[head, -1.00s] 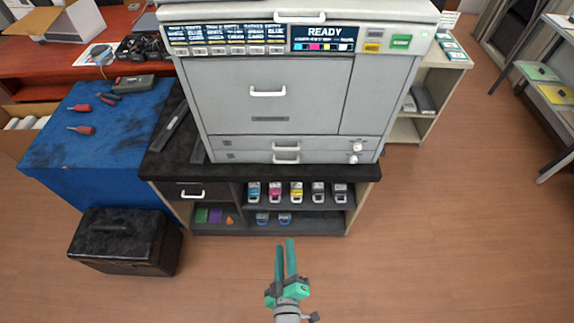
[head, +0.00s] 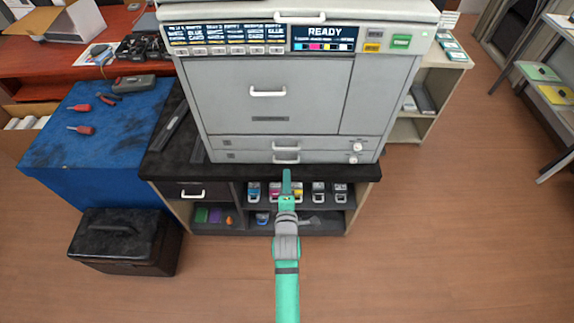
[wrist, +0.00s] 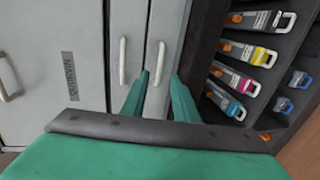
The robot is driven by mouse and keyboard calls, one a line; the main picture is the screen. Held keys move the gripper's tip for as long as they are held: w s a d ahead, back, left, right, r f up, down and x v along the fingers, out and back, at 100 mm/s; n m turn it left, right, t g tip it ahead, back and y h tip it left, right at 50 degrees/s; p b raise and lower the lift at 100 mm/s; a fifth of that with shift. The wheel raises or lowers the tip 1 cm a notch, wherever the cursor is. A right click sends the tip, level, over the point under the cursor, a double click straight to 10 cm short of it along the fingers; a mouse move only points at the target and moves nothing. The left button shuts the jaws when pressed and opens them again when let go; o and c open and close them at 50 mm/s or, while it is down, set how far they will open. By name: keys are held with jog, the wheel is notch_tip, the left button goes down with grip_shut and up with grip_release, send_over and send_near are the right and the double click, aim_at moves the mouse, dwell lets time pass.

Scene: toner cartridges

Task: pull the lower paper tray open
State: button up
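The grey printer has two thin paper trays at its base. The lower paper tray (head: 240,157) sits flush, with a white handle (head: 286,160) at its middle. The upper tray (head: 240,142) above it is also shut. In the wrist view the picture is turned sideways: the lower tray's handle (wrist: 160,62) shows between my gripper's fingertips, and the upper tray's handle (wrist: 122,60) lies just left of them. My gripper (head: 286,178) is open and empty, in front of and just below the lower handle. Its two green fingers (wrist: 158,92) are on either side of that handle, apparently short of it.
Below the counter, an open shelf (head: 335,205) holds several toner cartridges (wrist: 250,52), close beside my gripper. A black drawer (head: 195,190) is left of it. A black toolbox (head: 120,242) stands on the floor at left. The floor at right is clear.

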jog(key=x, duration=0.8)
jog(key=shift+w+f, duration=0.1)
jog(key=shift+w, duration=0.15)
grip_shut()
